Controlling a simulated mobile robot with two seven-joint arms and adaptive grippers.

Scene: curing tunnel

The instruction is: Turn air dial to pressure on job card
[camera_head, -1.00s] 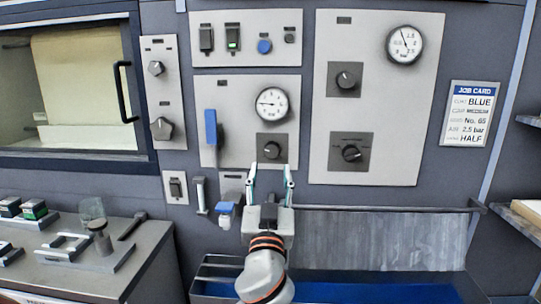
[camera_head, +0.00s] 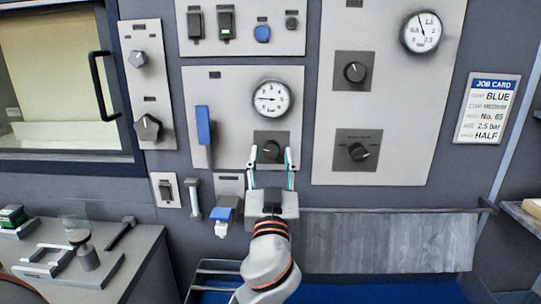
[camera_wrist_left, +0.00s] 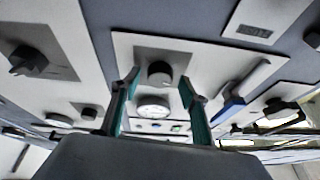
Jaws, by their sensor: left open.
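My left gripper (camera_head: 271,155) is open, its two fingertips on either side of the dark round dial (camera_head: 270,143) below the middle gauge. The left wrist view shows this dial (camera_wrist_left: 159,73) between the open fingers, with a gap on each side. The white middle gauge (camera_head: 270,98) has its needle pointing left. The job card (camera_head: 487,108) on the right wall reads blue, No. 65, air 2.5 bar and half. My right gripper is not in view.
The right panel (camera_head: 330,110) holds two dark knobs and another gauge (camera_head: 422,32). A blue lever (camera_head: 203,125) is left of the dial. A blue-topped fitting (camera_head: 224,214) and a rail (camera_head: 390,210) are lower down. A bench (camera_head: 130,262) stands at left.

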